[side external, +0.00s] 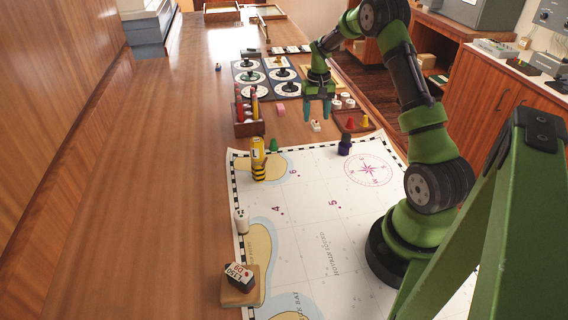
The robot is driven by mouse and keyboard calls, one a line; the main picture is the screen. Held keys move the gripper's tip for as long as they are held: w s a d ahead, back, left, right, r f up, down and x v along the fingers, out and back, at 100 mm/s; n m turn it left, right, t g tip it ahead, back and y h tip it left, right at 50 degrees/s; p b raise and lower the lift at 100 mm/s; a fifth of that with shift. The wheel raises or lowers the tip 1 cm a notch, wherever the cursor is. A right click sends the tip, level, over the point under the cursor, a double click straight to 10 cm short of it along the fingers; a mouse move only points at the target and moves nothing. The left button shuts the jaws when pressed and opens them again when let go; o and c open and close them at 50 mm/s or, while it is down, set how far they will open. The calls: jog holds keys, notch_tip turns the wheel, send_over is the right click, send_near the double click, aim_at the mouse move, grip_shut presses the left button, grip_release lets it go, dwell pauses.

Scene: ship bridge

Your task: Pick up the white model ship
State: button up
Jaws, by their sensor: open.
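A small white object with a red mark (315,125), which looks like the white model ship, rests on the brown table just beyond the top edge of the chart. It is too small to make out in detail. My gripper (317,109) points down with its two teal fingers apart and nothing seen between them. In the picture the fingertips are just above the white object. I cannot tell how high above the table they are.
A wooden box of coloured pens (249,124) and a pink block (280,110) are to the left. A tray with red and yellow cones (350,124) is to the right.

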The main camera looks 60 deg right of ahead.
jog(key=shift+f, duration=1.25)
grip_shut()
jog(key=shift+r, duration=0.15)
